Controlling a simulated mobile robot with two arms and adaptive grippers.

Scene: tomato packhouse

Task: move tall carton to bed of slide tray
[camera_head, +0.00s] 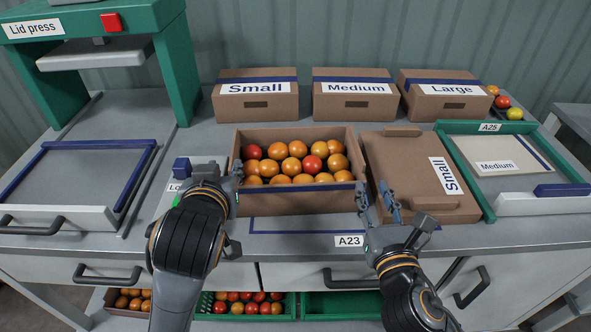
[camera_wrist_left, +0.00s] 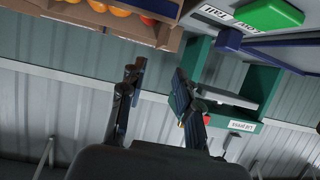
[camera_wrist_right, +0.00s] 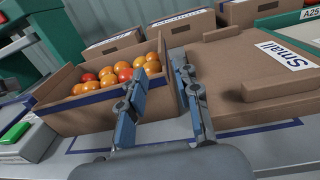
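The open brown carton (camera_head: 298,203), filled with red and orange tomatoes, stands at the middle of the bench. The slide tray's grey bed (camera_head: 75,180), edged in blue, is empty at the left. My left gripper (camera_head: 232,176) is at the carton's left front side; its fingers are apart with nothing seen between them in the left wrist view (camera_wrist_left: 157,85). My right gripper (camera_head: 378,198) is open at the carton's right front corner. In the right wrist view its fingers (camera_wrist_right: 160,92) are apart near the right wall; contact is unclear.
A flat brown lid (camera_head: 405,165) marked Small lies right of the carton. The green lid press (camera_head: 178,60) stands over the back left. A blue block (camera_head: 181,168) sits between tray and carton. Boxes marked Small (camera_head: 256,100), Medium (camera_head: 354,100) and Large (camera_head: 441,100) line the back.

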